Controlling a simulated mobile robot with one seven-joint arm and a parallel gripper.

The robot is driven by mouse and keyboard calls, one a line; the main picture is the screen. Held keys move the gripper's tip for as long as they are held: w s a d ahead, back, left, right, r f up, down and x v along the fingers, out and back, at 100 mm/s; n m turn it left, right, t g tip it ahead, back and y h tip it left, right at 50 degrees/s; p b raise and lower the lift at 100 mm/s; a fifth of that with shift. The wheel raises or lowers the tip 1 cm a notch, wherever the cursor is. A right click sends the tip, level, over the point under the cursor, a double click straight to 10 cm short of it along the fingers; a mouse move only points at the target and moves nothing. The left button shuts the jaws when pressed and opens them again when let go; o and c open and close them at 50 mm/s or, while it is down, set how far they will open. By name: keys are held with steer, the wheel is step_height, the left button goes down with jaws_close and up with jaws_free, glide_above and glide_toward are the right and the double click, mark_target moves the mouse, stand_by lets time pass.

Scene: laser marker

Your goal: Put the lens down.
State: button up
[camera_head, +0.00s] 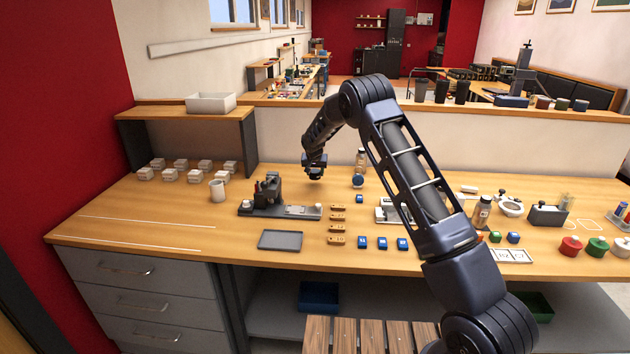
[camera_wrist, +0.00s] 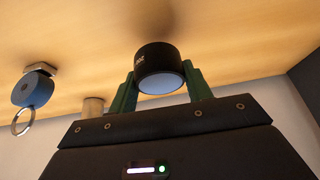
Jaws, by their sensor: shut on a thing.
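The lens (camera_wrist: 157,62) is a short black cylinder with a pale glass face, seen in the wrist view. My gripper (camera_wrist: 160,82) is shut on it, with one green finger on each side. In the head view my gripper (camera_head: 314,168) hangs over the back middle of the wooden workbench (camera_head: 130,205), behind the laser marker (camera_head: 268,190). The lens is too small and dark there to make out clearly. I cannot tell whether its underside touches the bench.
A blue round item (camera_head: 357,181) stands right of my gripper. A white mug (camera_head: 217,191) and several small white boxes (camera_head: 170,176) are to the left. A grey tray (camera_head: 280,240) and several small orange-brown pieces (camera_head: 336,229) lie nearer. The bench's left front is clear.

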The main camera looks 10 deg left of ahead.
mark_target(315, 179)
steer(key=shift+f, duration=1.95)
steer(key=shift+f, duration=0.1)
steer(key=o, duration=1.1)
steer(key=shift+c, duration=0.2)
steer(key=v, duration=1.2)
steer(key=shift+d, duration=0.15)
